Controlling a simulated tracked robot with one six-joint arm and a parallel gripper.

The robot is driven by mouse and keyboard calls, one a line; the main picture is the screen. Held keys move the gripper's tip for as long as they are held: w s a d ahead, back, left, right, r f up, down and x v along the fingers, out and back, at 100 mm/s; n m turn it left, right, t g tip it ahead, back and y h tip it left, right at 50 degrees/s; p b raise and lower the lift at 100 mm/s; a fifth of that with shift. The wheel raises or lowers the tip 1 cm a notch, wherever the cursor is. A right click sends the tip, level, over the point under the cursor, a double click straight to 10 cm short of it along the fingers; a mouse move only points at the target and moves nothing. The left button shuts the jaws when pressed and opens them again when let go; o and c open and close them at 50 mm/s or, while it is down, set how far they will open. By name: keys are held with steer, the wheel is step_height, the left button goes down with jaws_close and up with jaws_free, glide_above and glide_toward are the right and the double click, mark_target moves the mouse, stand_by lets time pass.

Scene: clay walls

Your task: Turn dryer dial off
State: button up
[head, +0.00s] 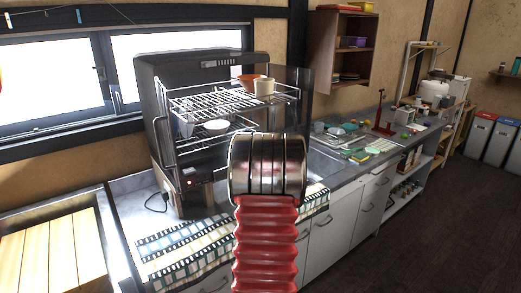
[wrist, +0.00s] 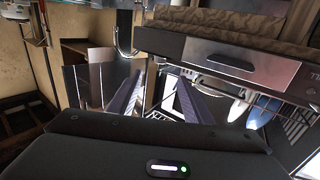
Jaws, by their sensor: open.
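The dryer (head: 160,95) is a dark, open-fronted cabinet with wire racks, standing on the counter in the head view. Its small control panel (head: 190,180), with a tiny red light, is low at the front left. The dial itself is too small to make out for sure. In the wrist view, a wire rack with plates (wrist: 232,106) shows at the right. My gripper (wrist: 158,82) is open, its two fingers apart with nothing between them. In the head view my red arm stands in front of the dryer's lower right, and my gripper is hidden.
An orange bowl (head: 249,80), a mug (head: 264,87) and a white bowl (head: 216,125) sit on the racks. A striped cloth (head: 180,250) lies on the counter before the dryer. A wooden slatted board (head: 50,250) is at left. Dark floor (head: 400,240) is clear at right.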

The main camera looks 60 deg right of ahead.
steer(key=shift+d, duration=0.1)
steer(key=shift+x, duration=6.85)
steer(key=shift+w, duration=0.1)
steer(key=shift+c, duration=0.3)
steer(key=c, duration=1)
steer(key=shift+s+d+r+n+t+y, duration=0.1)
steer(key=shift+s+n+t+y, duration=0.1)
steer(key=shift+n+t+y, duration=1.05)
steer(key=shift+h, duration=0.25)
steer(key=o, duration=1.1)
steer(key=shift+c, duration=0.2)
